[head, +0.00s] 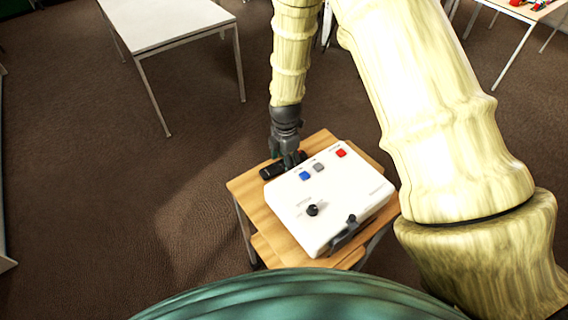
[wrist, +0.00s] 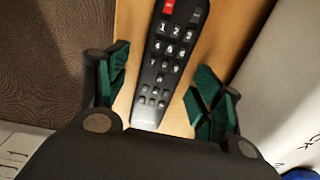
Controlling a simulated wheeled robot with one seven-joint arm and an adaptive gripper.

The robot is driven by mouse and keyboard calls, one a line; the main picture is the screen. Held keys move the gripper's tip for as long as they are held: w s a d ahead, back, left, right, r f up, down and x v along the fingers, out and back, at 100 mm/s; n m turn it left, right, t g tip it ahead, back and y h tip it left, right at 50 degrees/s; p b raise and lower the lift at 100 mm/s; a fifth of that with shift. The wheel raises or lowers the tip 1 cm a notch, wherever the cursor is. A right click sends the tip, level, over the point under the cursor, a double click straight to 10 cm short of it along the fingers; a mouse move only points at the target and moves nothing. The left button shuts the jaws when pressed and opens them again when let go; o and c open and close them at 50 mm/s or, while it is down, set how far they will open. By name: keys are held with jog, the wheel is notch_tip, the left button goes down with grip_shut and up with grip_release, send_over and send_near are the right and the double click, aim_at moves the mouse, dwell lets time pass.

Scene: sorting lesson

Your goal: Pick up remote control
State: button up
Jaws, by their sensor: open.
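The remote control (wrist: 168,60) is black with white number keys and a red key. In the wrist view it lies on the wooden tabletop (wrist: 133,35), between the two green-padded fingers of my gripper (wrist: 160,90). The fingers are open and stand apart from it on both sides. In the head view the dark remote (head: 271,171) lies at the table's back edge, partly hidden by my gripper (head: 290,158), which points down over it.
A white box (head: 330,200) with a blue, a grey and a red button and a black knob covers most of the small wooden table (head: 245,188), close beside the remote. A white table (head: 165,22) stands at the back left. Brown carpet is clear to the left.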

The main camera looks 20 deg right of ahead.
jog(key=c, duration=1.1)
jog(key=shift+c, duration=0.2)
